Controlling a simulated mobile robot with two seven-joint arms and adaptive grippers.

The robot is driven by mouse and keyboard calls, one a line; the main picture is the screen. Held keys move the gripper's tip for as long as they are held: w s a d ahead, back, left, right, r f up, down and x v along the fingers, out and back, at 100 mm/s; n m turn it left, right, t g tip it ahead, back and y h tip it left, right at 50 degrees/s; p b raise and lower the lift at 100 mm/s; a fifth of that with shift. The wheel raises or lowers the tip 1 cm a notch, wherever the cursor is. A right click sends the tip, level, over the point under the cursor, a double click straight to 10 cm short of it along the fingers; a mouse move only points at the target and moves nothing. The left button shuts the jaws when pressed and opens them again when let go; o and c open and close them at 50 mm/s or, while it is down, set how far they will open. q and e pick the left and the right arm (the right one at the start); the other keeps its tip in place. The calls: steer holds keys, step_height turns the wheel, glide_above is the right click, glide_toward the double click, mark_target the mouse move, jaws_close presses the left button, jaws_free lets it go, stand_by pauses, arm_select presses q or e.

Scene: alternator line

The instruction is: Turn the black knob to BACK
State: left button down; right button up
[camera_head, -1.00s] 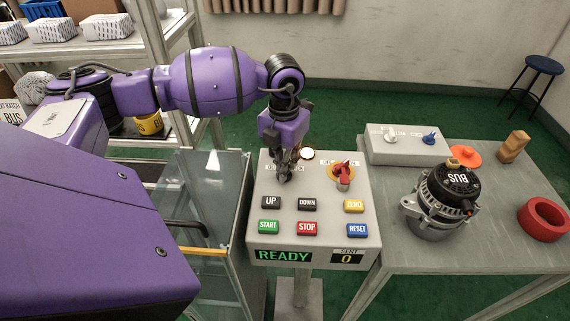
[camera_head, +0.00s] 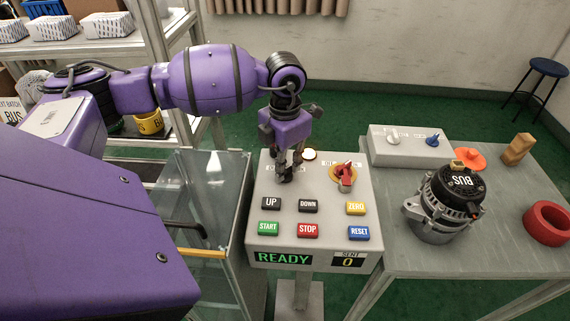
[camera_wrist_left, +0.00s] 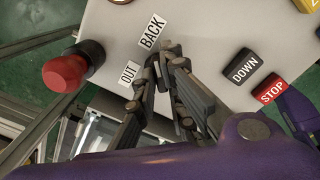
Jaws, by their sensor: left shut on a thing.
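The black knob is mostly hidden by my left gripper (camera_head: 286,176) in the head view. In the left wrist view, the fingers (camera_wrist_left: 165,62) come down close together beside the OUT label (camera_wrist_left: 130,73) and the BACK label (camera_wrist_left: 152,32). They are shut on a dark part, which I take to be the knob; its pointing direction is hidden. The knob sits at the far left of the grey control panel (camera_head: 257,222). My right gripper is not in view.
A red switch (camera_head: 346,178) stands right of the gripper. Buttons, including UP (camera_head: 272,204) and DOWN (camera_head: 308,206), lie in front. A red mushroom-shaped part (camera_wrist_left: 65,73) stands near the fingers. An alternator (camera_head: 440,207) is on the right table (camera_head: 400,256).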

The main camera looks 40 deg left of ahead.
arm_select(q)
steer(key=c, duration=1.8)
jaws_free()
steer(key=shift+c, duration=0.2)
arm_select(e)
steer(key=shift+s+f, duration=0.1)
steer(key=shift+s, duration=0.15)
arm_select(q)
steer(key=shift+r, duration=0.35)
step_height(320, 180, up, 11)
steer(key=shift+r, duration=0.15)
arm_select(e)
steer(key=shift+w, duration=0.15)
